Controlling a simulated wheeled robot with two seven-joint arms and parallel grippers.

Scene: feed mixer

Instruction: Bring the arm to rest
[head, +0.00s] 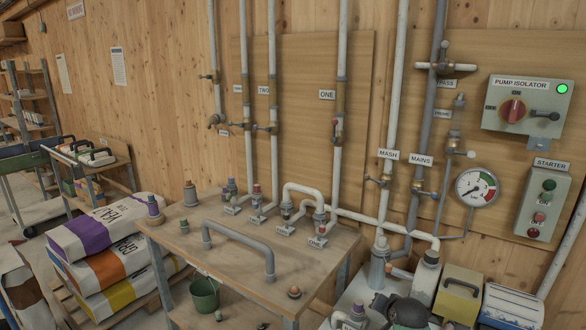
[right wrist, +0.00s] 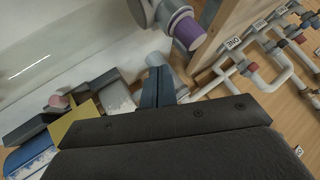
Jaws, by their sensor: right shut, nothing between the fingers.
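My right gripper (right wrist: 158,86) shows in the right wrist view, with its fingers together and nothing between them. Its dark body fills the lower part of that view. A purple-ended grey fitting (right wrist: 187,32) is beyond the fingers, and I cannot tell whether it is close to them. Neither of my arms shows in the head view, and my left gripper is in no view.
In the head view, a wooden bench (head: 325,248) carries pipe fittings and a grey handle-shaped pipe (head: 240,243). Sacks (head: 105,228) are stacked at left. Pipes, a gauge (head: 477,186), a pump isolator box (head: 527,105) and a starter box (head: 542,205) are on the wooden wall.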

